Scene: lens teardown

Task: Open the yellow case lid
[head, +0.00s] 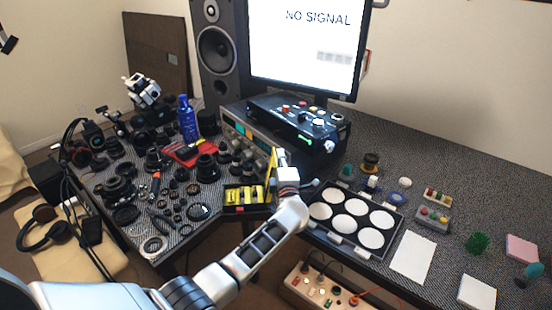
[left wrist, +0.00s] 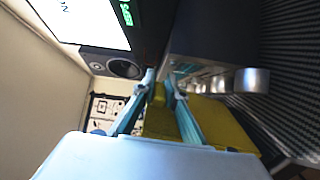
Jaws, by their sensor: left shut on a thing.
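The yellow case (head: 246,208) sits near the front edge of the desk, below the grey instrument. Its inside shows yellow and black compartments. The yellow lid (head: 271,178) stands raised along the case's right side, partly hidden by my gripper. My left gripper (head: 281,158) is at the lid's upper part and is shut on it. In the left wrist view the two fingers (left wrist: 162,82) close around the yellow lid (left wrist: 218,122). The exact contact between fingers and lid is hard to see. My right gripper is not in view.
The grey instrument with knobs (head: 247,140) stands just behind the case. A black control box (head: 300,122) is behind my gripper. A tray of white discs (head: 395,221) lies to the right. Dark lens parts (head: 118,190) crowd the left desk.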

